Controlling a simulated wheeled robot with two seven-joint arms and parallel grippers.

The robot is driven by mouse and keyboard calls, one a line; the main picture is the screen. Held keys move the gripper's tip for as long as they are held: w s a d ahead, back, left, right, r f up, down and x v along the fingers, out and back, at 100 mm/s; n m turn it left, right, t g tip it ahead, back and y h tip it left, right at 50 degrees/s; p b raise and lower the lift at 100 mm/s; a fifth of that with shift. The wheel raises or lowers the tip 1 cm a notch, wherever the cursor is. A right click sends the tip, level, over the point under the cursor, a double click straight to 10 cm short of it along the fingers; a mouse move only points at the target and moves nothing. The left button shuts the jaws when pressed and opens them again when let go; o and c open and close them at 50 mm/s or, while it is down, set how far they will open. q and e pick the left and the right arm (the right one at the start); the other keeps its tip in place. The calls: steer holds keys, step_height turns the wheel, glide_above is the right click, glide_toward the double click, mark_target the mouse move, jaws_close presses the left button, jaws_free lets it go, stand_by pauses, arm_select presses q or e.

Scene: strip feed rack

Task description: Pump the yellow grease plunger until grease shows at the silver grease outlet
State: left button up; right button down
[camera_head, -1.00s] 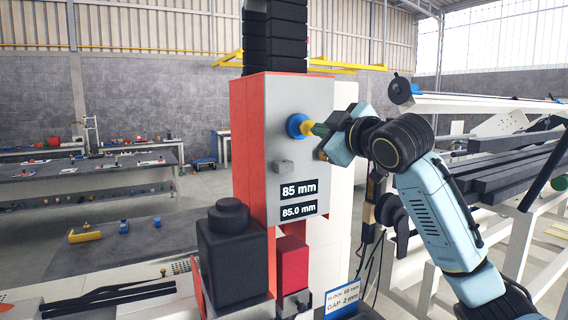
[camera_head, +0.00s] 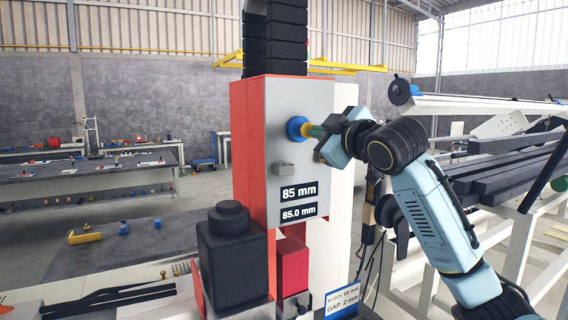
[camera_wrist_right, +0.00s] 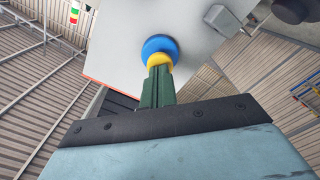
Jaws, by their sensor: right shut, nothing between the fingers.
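The yellow grease plunger (camera_head: 306,130) sticks out of a blue collar (camera_head: 295,128) on the grey panel of the red machine head. It also shows in the right wrist view (camera_wrist_right: 159,61), just beyond my fingertips. My right gripper (camera_head: 317,131) is shut and empty. Its green fingers (camera_wrist_right: 157,88) point at the plunger, with the tips at its outer end and seemingly touching it. A small grey block (camera_head: 282,168) sits on the panel below the plunger; I cannot tell whether it is the silver grease outlet. I see no grease. My left gripper is out of view.
Labels on the panel read 85 mm (camera_head: 299,191) and 85.0 mm (camera_head: 299,212). A black block (camera_head: 231,255) and a red block (camera_head: 292,266) stand below. A rack with dark bars (camera_head: 510,165) is at the right. Workbenches stand far left.

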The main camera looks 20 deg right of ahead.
steer(key=shift+w, duration=0.3)
steer(key=shift+w, duration=0.65)
steer(key=shift+s, duration=0.1)
steer(key=s, duration=0.4)
steer(key=shift+d+b, duration=0.1)
steer(key=shift+b, duration=0.2)
stand_by(1.1)
